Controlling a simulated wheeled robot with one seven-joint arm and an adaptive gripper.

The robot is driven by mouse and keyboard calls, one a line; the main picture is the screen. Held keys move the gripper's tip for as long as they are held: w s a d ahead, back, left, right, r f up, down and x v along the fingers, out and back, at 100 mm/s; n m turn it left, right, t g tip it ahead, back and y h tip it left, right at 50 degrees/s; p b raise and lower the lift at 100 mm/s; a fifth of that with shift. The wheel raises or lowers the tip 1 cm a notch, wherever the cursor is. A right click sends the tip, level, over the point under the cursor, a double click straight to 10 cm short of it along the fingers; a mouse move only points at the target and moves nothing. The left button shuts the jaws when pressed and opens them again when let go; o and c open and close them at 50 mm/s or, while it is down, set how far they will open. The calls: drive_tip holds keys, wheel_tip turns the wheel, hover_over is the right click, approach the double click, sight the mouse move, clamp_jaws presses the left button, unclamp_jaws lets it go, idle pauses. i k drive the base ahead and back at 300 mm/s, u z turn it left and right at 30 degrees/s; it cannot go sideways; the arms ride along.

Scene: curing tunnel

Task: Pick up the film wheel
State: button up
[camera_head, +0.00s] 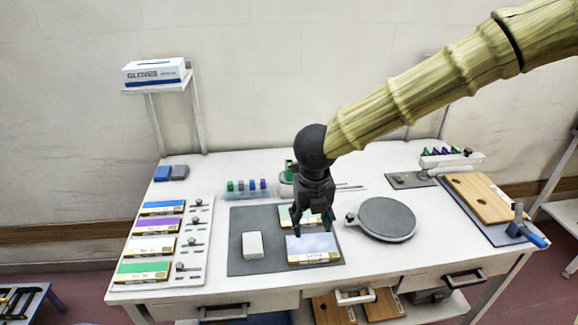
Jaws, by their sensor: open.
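I cannot tell for certain which thing is the film wheel. Small dark knob-like pieces (191,240) stand in a column on a white board at the left, too small to make out. A round grey disc (385,218) with a small knob at its left edge lies right of the middle. My gripper (313,229) points down, open and empty, over the dark mat (240,222). Its fingers are in front of a pale panel (298,214) and just above a blue-and-white panel (314,247). The disc is to its right. I cannot judge the exact height of the fingertips.
A white block (252,245) sits on the mat. Blue, purple, white and green panels (142,272) line the left. A rack of coloured pieces (246,190) stands behind the mat. A wooden board (478,198) and a blue-handled tool (529,235) are at the right.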

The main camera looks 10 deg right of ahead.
sight(285, 176)
drive_tip(key=i, duration=1.15)
